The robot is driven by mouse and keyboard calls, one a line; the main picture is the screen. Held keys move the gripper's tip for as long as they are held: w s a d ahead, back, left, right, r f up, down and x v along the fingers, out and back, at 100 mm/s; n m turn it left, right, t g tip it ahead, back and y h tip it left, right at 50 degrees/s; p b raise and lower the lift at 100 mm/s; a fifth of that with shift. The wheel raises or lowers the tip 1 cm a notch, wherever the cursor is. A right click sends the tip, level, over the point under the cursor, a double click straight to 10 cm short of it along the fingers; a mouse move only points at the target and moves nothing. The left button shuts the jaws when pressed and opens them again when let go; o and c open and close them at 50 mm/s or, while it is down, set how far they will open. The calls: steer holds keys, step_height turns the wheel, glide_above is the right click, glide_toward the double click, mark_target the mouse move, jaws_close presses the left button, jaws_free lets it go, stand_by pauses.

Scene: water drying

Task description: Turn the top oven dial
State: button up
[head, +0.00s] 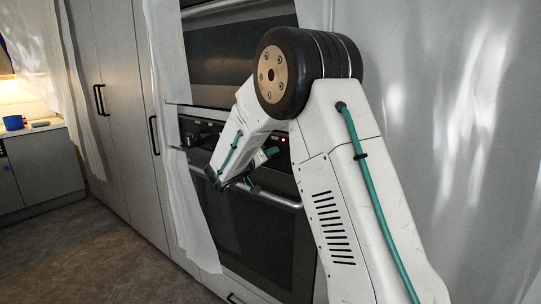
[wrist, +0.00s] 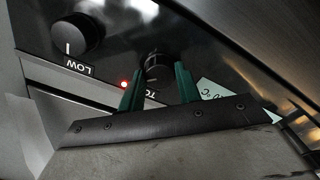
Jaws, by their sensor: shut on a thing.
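The top oven dial (wrist: 154,60) is a round black knob on the dark control panel, with a partly covered label starting "TO" below it in the wrist view. My gripper (wrist: 159,76) has its two green fingers on either side of this dial and is shut on it. The fingers hide parts of the dial's sides. In the head view my arm reaches to the oven panel, and the dial itself cannot be made out there. The oven (head: 250,225) stands built into the cabinets.
A second black knob (wrist: 77,35), labelled LOW, sits left of the held dial. A small red light (wrist: 123,84) glows between them. A horizontal oven handle (head: 285,202) runs below the panel. Floor (head: 110,260) is clear at left.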

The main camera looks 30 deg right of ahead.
steer(key=shift+w+a+n, duration=0.1)
steer(key=shift+n, duration=4.9)
steer(key=o, duration=1)
steer(key=shift+c, duration=0.2)
steer(key=v, duration=0.7)
steer(key=shift+s+a, duration=0.2)
steer(key=shift+a, duration=0.15)
